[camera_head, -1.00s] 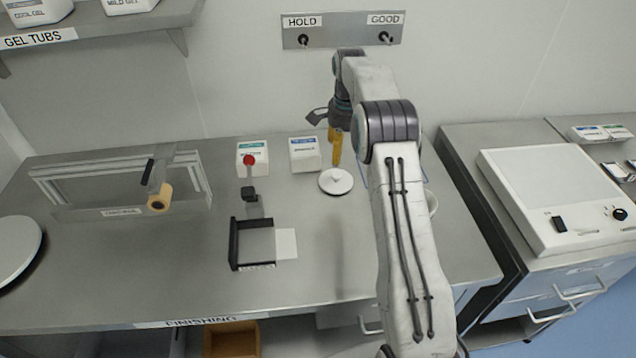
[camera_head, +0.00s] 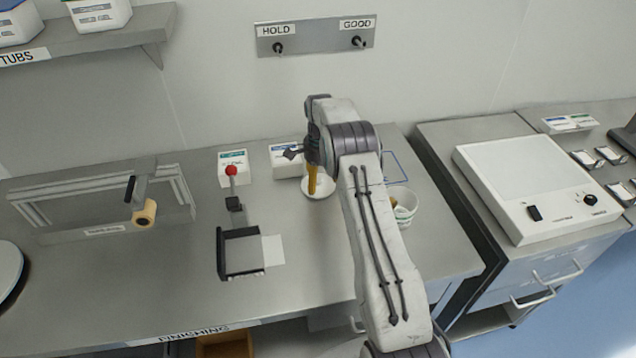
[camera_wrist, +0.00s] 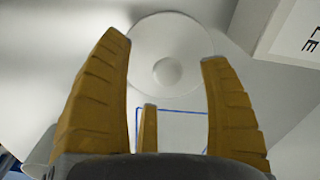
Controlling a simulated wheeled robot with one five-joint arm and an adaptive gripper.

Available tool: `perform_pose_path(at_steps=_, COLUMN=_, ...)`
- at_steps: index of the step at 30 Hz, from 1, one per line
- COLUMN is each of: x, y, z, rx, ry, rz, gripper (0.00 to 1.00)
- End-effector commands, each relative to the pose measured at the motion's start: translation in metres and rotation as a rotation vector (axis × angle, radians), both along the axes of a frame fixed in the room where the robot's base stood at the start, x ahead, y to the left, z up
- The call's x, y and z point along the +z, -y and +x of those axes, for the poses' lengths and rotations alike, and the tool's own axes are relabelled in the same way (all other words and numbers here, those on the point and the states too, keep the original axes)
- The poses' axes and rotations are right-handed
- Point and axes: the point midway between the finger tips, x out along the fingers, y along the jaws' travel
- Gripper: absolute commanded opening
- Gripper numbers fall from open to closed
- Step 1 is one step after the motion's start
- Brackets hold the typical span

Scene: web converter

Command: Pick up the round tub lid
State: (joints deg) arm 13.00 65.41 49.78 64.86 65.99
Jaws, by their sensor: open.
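The round tub lid (camera_head: 318,189) is a white disc with a small raised centre, lying on the steel bench in front of a white box. In the wrist view the lid (camera_wrist: 166,40) lies beyond and between the fingertips, its knob (camera_wrist: 167,71) near the middle. My gripper (camera_head: 312,192) has yellow fingers pointing down over the lid and hides part of it. In the wrist view my gripper (camera_wrist: 165,50) is open with nothing between its fingers. I cannot tell how far the fingertips are above the lid.
White boxes (camera_head: 287,160) stand just behind the lid. A white tub (camera_head: 404,207) stands right of my arm, by a blue outline (camera_head: 392,165). A red-knobbed device (camera_head: 240,250) and a framed fixture (camera_head: 105,200) are to the left.

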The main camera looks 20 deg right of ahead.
Motion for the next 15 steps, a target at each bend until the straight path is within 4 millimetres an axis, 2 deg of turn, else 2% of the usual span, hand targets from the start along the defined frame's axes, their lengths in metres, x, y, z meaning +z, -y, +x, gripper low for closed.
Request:
perform_pose_path(at_steps=6, x=-0.013, y=0.0, z=0.0, rx=0.0, ry=0.001, rz=0.0, gripper=0.71)
perform_pose_path(at_steps=14, x=-0.014, y=0.0, z=0.0, rx=0.001, ry=0.001, rz=-0.001, gripper=0.72)
perform_pose_path(at_steps=15, x=-0.014, y=0.0, z=0.0, rx=0.001, ry=0.001, rz=-0.001, gripper=0.68)
